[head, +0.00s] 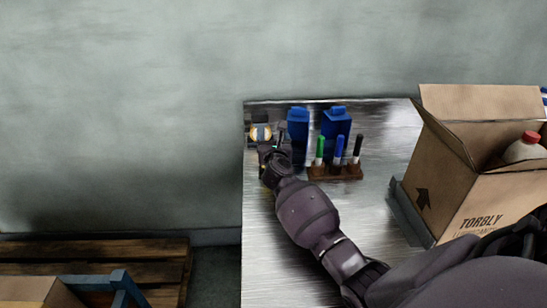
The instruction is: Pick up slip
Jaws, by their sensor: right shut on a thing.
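My right arm reaches from the lower right across the metal table. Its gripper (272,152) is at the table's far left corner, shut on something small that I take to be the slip. The gripper itself hides most of the slip, and I cannot make out its shape. A small dark holder with a round yellowish and white thing (261,133) is just behind the gripper. I cannot tell whether they touch. My left gripper is not in view.
Two blue containers (336,126) stand right of the gripper. A brown rack (335,173) holds green, blue and black markers. An open cardboard box (461,188) with a red-capped white bottle (524,147) stands at right. Bare table (385,155) lies between rack and box.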

